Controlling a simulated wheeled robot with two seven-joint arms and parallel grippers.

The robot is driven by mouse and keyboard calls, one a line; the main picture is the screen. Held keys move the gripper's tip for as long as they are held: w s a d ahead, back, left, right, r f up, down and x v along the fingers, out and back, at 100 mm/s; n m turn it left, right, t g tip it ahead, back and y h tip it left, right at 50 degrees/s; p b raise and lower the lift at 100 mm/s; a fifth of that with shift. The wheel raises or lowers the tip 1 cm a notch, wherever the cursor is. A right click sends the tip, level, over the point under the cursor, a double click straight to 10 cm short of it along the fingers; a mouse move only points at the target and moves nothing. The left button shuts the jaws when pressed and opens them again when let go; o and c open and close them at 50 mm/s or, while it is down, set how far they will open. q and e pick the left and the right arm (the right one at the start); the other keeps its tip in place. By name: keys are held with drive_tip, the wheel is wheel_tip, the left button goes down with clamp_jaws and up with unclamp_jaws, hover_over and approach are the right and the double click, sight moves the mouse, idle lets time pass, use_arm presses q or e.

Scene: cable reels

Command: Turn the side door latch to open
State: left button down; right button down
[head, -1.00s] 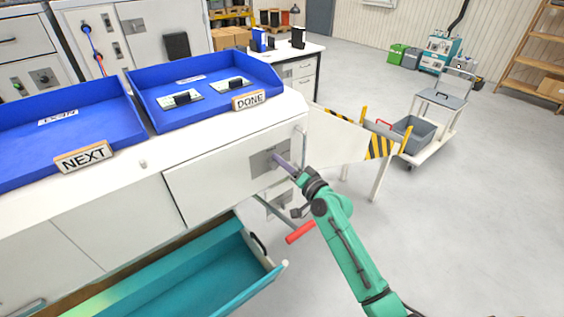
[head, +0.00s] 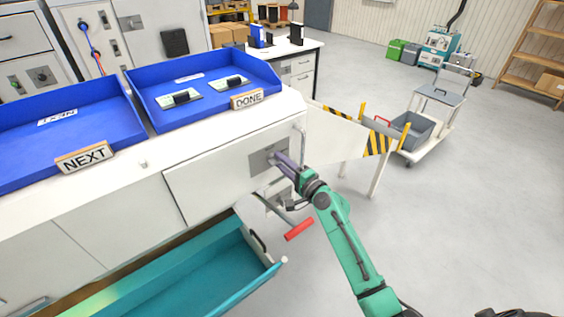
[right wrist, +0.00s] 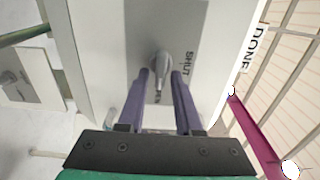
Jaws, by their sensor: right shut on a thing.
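The side door latch is a small metal handle (right wrist: 160,66) on a grey plate, with the word SHUT printed beside it in the right wrist view. In the head view its grey plate (head: 258,162) sits near the right end of the white door panel (head: 215,178). My right gripper (head: 275,158) reaches the plate from the right. In the right wrist view its two purple fingers (right wrist: 160,75) lie on either side of the handle and are shut on it. The handle points down toward my palm there. The door panel looks closed. My left gripper is not in view.
A teal drawer (head: 195,280) stands open below the panel. A red-ended lever (head: 299,229) is near my right forearm. Blue trays marked NEXT (head: 65,140) and DONE (head: 205,65) sit on the worktop.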

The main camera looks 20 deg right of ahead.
drive_tip(key=shift+a+f, duration=0.1)
drive_tip(key=shift+f, duration=0.05)
drive_tip(key=c, duration=0.9)
unclamp_jaws()
drive_tip(key=b+v, duration=0.4)
drive_tip(key=v, duration=1)
drive_tip(key=shift+s, duration=0.3)
